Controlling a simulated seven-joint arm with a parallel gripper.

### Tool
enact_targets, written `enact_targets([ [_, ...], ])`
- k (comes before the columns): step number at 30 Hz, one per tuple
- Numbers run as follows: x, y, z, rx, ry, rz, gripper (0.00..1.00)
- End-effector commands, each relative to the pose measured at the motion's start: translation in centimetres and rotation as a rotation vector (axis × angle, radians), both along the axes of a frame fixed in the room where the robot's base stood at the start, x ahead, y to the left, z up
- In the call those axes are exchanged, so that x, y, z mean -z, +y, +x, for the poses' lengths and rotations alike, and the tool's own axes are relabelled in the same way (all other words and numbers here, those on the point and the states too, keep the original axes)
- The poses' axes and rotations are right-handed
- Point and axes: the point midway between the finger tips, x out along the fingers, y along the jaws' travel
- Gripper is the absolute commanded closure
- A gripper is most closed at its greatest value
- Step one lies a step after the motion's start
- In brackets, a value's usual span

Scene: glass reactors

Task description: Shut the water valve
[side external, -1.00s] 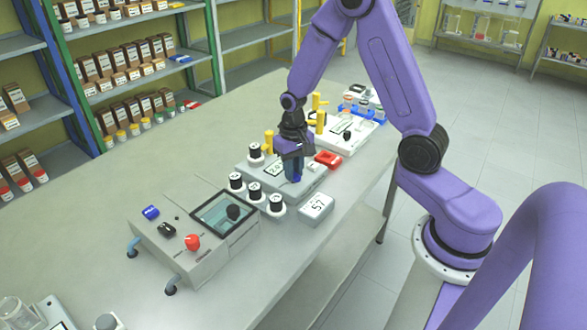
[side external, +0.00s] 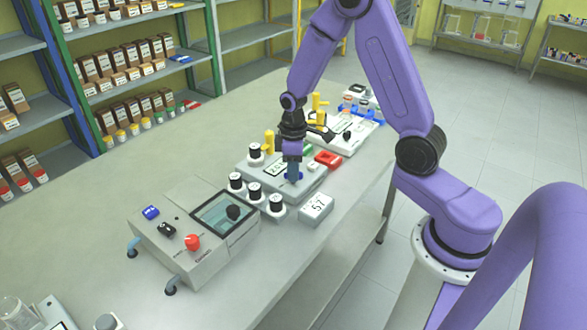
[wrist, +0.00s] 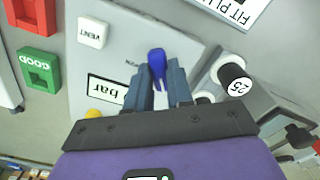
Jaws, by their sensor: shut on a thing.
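A blue valve handle (wrist: 157,65) sits on the grey panel with the "bar" display; I take it for the water valve, but its label is too small to read. My gripper (wrist: 160,82) points down at the panel, its two fingers on either side of the handle and shut on it. In the side view my gripper (side external: 293,178) is low over the same panel (side external: 258,178), and its fingers hide most of the handle. How far the handle is turned is not clear.
Yellow posts (side external: 269,142) rise behind. A box with a red knob (side external: 192,242) stands front left.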

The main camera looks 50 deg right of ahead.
Motion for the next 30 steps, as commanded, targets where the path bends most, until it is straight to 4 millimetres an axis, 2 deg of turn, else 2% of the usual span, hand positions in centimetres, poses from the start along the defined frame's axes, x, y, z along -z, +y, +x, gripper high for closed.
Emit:
enact_targets([
  [12, -0.1, 0.03, 0.16, -0.193, -0.005, 0.0, 1.0],
  [29, -0.11, 0.06, 0.19, -0.223, -0.006, 0.0, 1.0],
  [30, -0.11, 0.07, 0.18, -0.223, -0.006, 0.0, 0.66],
])
